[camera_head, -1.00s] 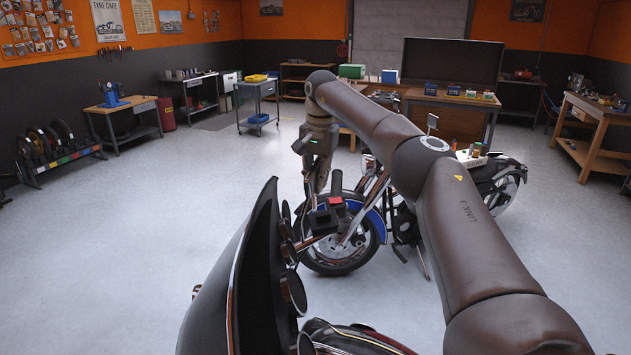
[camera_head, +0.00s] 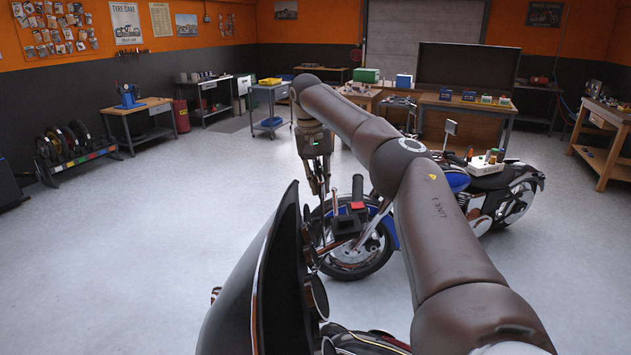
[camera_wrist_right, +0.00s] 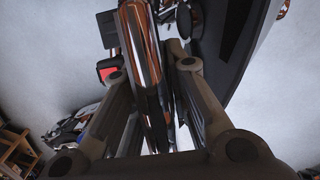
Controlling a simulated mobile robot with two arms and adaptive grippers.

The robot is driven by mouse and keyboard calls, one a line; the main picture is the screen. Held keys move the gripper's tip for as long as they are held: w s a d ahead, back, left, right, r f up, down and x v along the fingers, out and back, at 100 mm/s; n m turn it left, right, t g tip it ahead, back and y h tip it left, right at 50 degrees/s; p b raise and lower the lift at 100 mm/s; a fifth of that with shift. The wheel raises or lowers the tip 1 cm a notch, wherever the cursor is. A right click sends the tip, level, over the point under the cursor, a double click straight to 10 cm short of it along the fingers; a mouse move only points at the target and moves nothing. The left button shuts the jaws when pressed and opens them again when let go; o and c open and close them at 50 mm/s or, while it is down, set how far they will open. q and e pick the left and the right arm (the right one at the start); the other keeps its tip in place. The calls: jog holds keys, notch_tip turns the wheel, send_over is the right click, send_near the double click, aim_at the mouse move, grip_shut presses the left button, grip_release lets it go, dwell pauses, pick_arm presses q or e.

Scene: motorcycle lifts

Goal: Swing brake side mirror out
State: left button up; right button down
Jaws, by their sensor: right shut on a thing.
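My right gripper (camera_head: 319,190) reaches down from my arm beside the dark fairing (camera_head: 245,290) of the near motorcycle. In the right wrist view its fingers (camera_wrist_right: 155,115) are shut on a long, shiny, chrome-like part (camera_wrist_right: 145,55), which appears to be the brake side mirror seen nearly edge-on. In the head view the mirror is mostly hidden by the fingers and blends with the dark parts there. A black control block with a red switch (camera_head: 357,207) sits just right of the fingers; the red part also shows in the right wrist view (camera_wrist_right: 107,68). My left gripper is not in view.
A blue motorcycle (camera_head: 455,180) stands behind my right arm, with a small tray of items (camera_head: 486,163) on it. Workbenches (camera_head: 465,105) line the back. A tyre rack (camera_head: 78,160) stands at the left. The floor (camera_head: 150,240) at left is clear.

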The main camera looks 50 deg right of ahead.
aim_at(315, 162)
dwell(0.3)
jog(key=c, duration=1.4)
grip_release()
jog(key=shift+a, duration=0.1)
jog(key=shift+r, duration=0.15)
jog(key=shift+w+a+r, duration=0.1)
jog(key=shift+a+r, duration=0.05)
jog(key=shift+r, duration=1.05)
jog(key=shift+w+a+r, duration=0.1)
jog(key=shift+r, duration=1.05)
jog(key=shift+w+a+r, duration=0.1)
jog(key=shift+a+r, duration=0.05)
jog(key=shift+r, duration=1.05)
